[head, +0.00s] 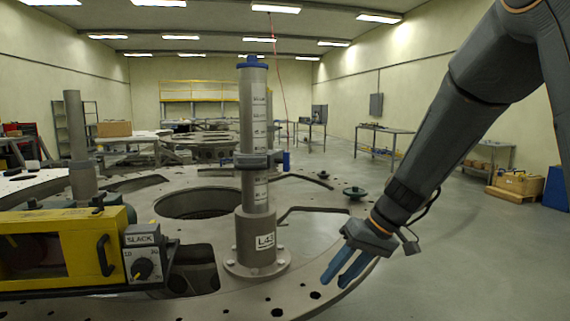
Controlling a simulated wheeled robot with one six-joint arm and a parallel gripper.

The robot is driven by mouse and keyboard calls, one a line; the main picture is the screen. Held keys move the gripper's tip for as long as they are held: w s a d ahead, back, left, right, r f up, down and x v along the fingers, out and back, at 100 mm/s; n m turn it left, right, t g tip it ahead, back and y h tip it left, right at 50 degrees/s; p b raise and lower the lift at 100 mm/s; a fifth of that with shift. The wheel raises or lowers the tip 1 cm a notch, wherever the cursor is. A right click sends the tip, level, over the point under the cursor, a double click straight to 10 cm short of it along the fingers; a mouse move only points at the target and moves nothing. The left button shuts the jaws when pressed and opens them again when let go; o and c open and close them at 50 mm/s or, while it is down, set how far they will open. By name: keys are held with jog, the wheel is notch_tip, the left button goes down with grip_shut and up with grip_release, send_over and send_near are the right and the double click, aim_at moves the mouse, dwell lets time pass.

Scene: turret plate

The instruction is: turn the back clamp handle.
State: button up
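A grey upright post (254,110) with a blue cap and a label "L43" stands on the round turret plate (287,294). A clamp collar (252,160) goes around the post at mid height. I cannot tell which part is the back clamp handle. My gripper (334,284) hangs at the right of the post's base, over the plate's right edge. Its two blue fingers are apart with nothing between them, and it touches no clamp.
A yellow box (75,222) with a "SLACK" dial (143,268) stands at the left. Bent rods (312,209) and a green knob (355,192) lie at the plate's right side. A second post (80,150) stands behind.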

jog(key=w+a+r+n+t+y+b, duration=0.1)
jog(key=w+a+r+n+y, duration=0.2)
jog(key=w+r, duration=0.35)
jog(key=w+a+r+n+t+y, duration=0.2)
jog(key=w+a+r+y, duration=0.15)
jog(key=w, duration=0.55)
jog(key=n+t+y+b, duration=0.1)
jog(key=n+t+y, duration=0.1)
jog(key=n+y, duration=0.3)
send_near(289, 157)
jog(key=x, duration=0.3)
jog(key=shift+h, duration=0.25)
jog(key=p+x, duration=0.1)
jog(key=x, duration=0.2)
jog(key=p+x, duration=0.1)
jog(key=x, duration=0.3)
jog(key=shift+r, duration=0.25)
jog(key=shift+w+a+p, duration=0.2)
jog(key=shift+a+p, duration=0.15)
jog(key=shift+a, duration=0.05)
grip_shut()
